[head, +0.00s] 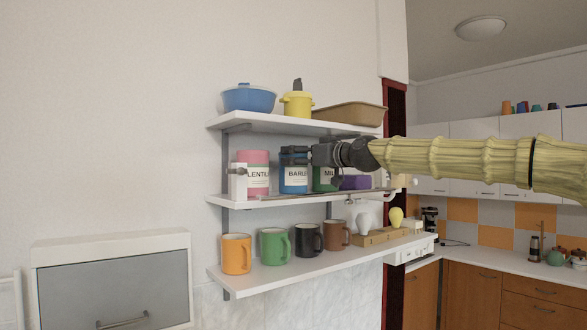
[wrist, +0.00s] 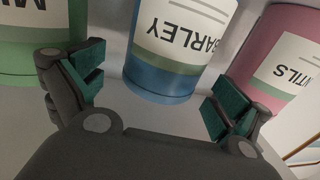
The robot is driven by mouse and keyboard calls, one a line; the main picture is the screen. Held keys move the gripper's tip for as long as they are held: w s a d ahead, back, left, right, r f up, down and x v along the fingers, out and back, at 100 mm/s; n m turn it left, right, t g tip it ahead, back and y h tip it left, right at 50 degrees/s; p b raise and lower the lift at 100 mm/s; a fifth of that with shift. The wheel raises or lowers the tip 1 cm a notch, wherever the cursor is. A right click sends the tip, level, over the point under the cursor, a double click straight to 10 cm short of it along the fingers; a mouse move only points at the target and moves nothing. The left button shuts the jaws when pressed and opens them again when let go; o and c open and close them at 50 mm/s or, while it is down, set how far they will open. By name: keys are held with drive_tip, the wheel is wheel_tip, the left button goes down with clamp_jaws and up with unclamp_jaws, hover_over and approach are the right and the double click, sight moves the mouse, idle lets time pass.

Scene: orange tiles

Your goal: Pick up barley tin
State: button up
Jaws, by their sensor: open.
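The barley tin (head: 293,180) is blue with a white label and stands on the middle wall shelf, between the pink lentils tin (head: 255,175) and the green tin (head: 323,178). My gripper (head: 298,155) is at the tin's upper part in the head view and covers some of it. In the wrist view the view is upside down; the barley tin (wrist: 181,50) stands between the spread fingers of my gripper (wrist: 160,85), with its lower part showing. The fingers are open, with a gap to the tin on both sides. The tin's far side is hidden.
In the wrist view the green tin (wrist: 40,40) is close beside one finger and the lentils tin (wrist: 280,55) beside the other. The upper shelf (head: 290,124) hangs over the tins. Several mugs (head: 273,246) stand on the lower shelf. A purple box (head: 355,182) is right of the tins.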

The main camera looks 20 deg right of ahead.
drive_tip(key=shift+p+x, duration=0.65)
drive_tip(key=shift+x, duration=0.7)
drive_tip(key=shift+w, duration=0.1)
drive_tip(key=c, duration=1.2)
drive_tip(key=shift+c, duration=1.1)
drive_tip(key=shift+r, duration=0.15)
